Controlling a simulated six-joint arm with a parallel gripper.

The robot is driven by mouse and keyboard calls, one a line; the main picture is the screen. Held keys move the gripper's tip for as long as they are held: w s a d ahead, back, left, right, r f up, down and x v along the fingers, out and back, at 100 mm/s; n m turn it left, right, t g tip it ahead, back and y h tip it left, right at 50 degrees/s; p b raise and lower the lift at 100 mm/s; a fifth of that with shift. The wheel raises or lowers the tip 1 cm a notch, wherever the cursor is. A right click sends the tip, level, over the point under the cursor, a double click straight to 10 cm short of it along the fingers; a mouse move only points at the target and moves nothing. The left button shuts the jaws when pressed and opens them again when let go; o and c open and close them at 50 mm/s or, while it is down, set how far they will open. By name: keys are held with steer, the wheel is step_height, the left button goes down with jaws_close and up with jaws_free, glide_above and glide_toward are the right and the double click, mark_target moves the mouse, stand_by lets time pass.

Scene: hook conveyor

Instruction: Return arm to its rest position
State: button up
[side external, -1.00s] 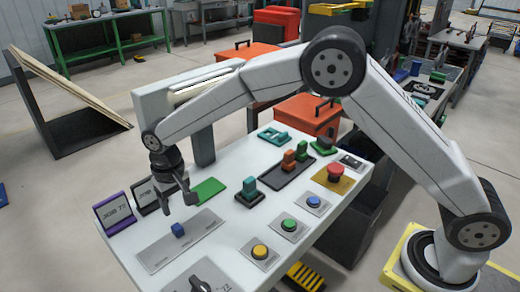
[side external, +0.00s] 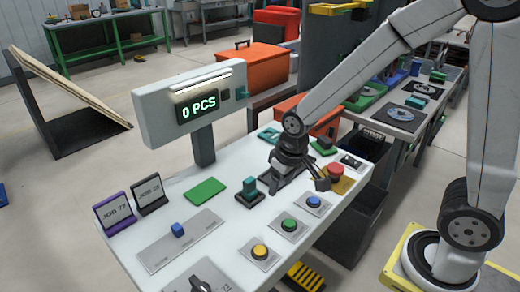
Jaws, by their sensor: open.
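My gripper (side external: 312,180) is above the right part of the white control table (side external: 225,235), pointing down and to the right. Its fingers are apart and hold nothing. It is close to the red mushroom button (side external: 335,173) on its yellow plate; whether they touch cannot be told.
A display (side external: 195,105) reading "0 PCS" stands at the table's back. On the table are a blue slider knob (side external: 178,229), a teal lever (side external: 249,190), yellow (side external: 260,251), green (side external: 289,225) and blue (side external: 313,202) buttons, a green pad (side external: 205,191), and purple (side external: 114,212) and black (side external: 150,193) signs.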

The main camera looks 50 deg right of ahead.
steer(key=s+d, duration=0.3)
steer(key=s, duration=0.3)
steer(key=shift+s+f, duration=0.35)
steer(key=shift+f, duration=0.05)
stand_by(1.1)
